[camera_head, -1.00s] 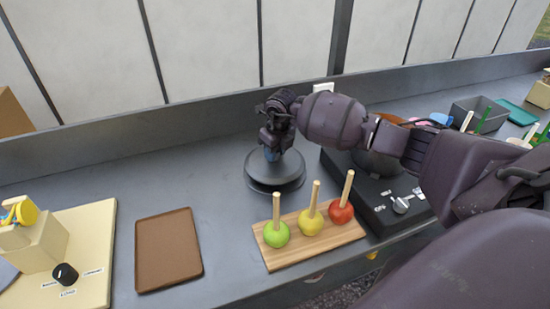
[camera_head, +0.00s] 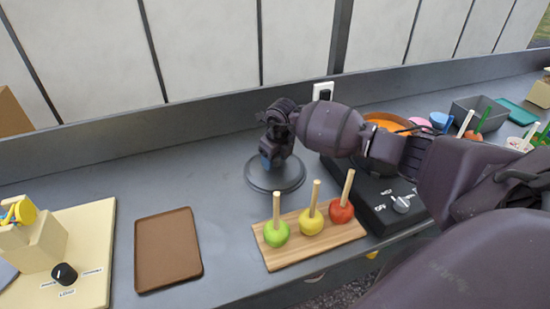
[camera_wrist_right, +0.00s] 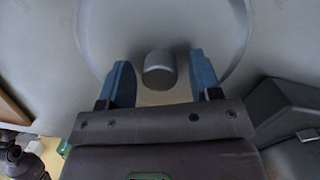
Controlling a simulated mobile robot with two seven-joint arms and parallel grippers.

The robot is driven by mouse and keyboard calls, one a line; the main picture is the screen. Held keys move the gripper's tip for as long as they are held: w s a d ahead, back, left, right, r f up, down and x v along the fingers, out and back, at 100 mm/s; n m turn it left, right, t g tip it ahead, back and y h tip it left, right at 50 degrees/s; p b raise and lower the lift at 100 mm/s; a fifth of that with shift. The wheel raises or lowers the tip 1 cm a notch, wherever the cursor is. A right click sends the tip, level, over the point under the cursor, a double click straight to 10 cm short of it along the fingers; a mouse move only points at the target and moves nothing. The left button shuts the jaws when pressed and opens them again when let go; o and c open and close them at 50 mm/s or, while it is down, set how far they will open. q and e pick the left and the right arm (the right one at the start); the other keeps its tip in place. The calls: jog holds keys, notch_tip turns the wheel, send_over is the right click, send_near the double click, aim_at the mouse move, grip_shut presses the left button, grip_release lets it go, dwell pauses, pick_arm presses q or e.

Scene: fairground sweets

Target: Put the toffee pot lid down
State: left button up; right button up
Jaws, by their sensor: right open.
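The toffee pot lid (camera_head: 290,180) is a dark grey disc lying flat on the counter behind the apple board; whether something thin lies under it, I cannot tell. My right gripper (camera_head: 267,163) is over the lid and hides its knob in the head view. In the right wrist view the round grey knob (camera_wrist_right: 159,68) stands between the two blue fingers of the open gripper (camera_wrist_right: 161,82), with a gap on each side. The lid (camera_wrist_right: 225,40) fills the space behind it. The toffee pot (camera_head: 385,122) shows orange toffee, partly hidden by my right arm. My left gripper is out of view.
The board (camera_head: 320,246) with green, yellow and red apples on sticks stands in front of the lid. The black stove (camera_head: 375,200) with its dial is to the right. A brown tray (camera_head: 168,250) lies left, with free counter around it. The back ledge is behind.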

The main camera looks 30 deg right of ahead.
aim_at(279, 168)
jog(key=shift+r, duration=0.1)
notch_tip(279, 168, up, 12)
jog(key=s, duration=0.1)
jog(key=shift+s+d, duration=0.15)
jog(key=shift+s, duration=0.25)
dwell(0.5)
